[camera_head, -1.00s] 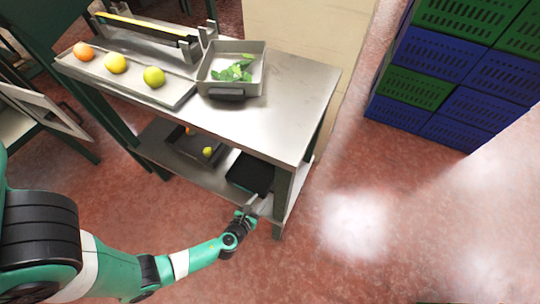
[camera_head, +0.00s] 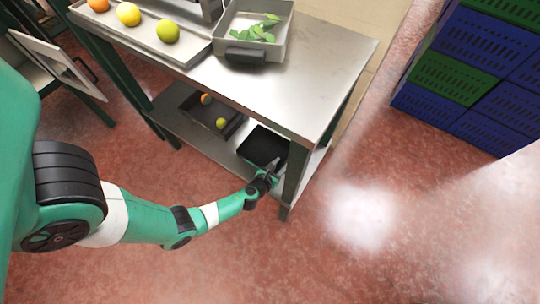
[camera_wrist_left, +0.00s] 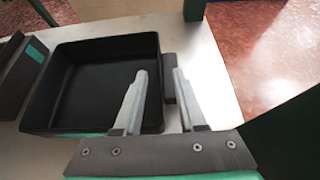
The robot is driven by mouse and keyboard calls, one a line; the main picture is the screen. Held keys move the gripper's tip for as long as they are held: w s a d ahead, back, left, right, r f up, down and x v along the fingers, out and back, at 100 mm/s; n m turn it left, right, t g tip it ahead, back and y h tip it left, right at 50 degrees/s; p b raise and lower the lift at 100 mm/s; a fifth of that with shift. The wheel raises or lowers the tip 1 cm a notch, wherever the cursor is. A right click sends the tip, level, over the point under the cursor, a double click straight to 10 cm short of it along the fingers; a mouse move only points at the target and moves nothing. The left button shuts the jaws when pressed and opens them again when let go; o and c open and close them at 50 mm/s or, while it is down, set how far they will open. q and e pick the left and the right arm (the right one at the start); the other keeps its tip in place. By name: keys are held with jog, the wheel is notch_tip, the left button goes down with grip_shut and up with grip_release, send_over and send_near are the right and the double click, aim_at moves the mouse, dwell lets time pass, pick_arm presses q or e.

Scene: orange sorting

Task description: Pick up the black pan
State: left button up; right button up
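The black pan (camera_head: 262,146) is a square, empty tray on the lower shelf of the metal table. In the left wrist view the black pan (camera_wrist_left: 97,80) fills the left half, with a short handle (camera_wrist_left: 169,92) on its right side. My left gripper (camera_head: 274,166) reaches in at the pan's front right corner. In the left wrist view the left gripper (camera_wrist_left: 160,75) is open, its two fingers apart on either side of the handle in the picture. I cannot tell whether they touch it. My right gripper is not in view.
A second dark pan (camera_head: 188,105) with an orange and a yellow-green fruit stands left on the lower shelf (camera_head: 170,118). A table leg (camera_head: 297,172) is close right of my gripper. The tabletop (camera_head: 315,75) holds a fruit tray and a grey pan with leaves. Crates (camera_head: 480,45) stand at right.

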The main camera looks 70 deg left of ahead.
pick_arm(q)
jog(key=x, duration=0.2)
jog(key=shift+w+a+f+b, duration=0.2)
jog(key=shift+a+b, duration=0.05)
jog(key=shift+b, duration=0.15)
jog(key=shift+c, duration=0.3)
grip_shut()
dwell(0.7)
